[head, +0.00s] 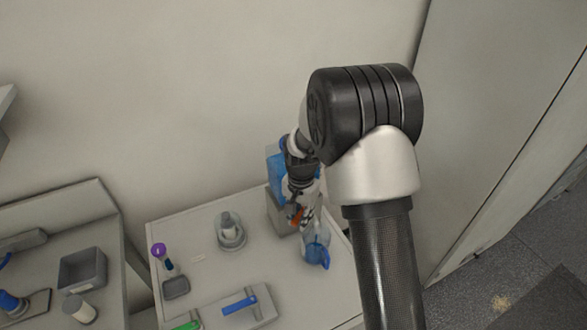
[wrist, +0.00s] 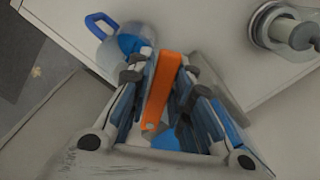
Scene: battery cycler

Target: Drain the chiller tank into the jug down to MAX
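The chiller (head: 279,213) is a grey box at the back right of the white table, with a blue tank part (head: 273,162) above it, partly hidden by my arm. The clear jug (head: 311,250) with a blue handle stands in front of it; in the wrist view the jug (wrist: 110,55) is at the upper left, with blue in it. An orange lever (wrist: 160,90) lies between the fingers of my gripper (wrist: 167,75), which look closed against it on both sides. In the head view my gripper (head: 299,205) is beside the chiller, above the jug. The MAX mark cannot be made out.
A round clear-and-grey vessel (head: 231,232) stands left of the chiller. A small grey tray (head: 175,287), a purple-topped item (head: 158,250) and a blue-handled tool on a board (head: 240,304) lie nearer the front. A wall stands behind the table.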

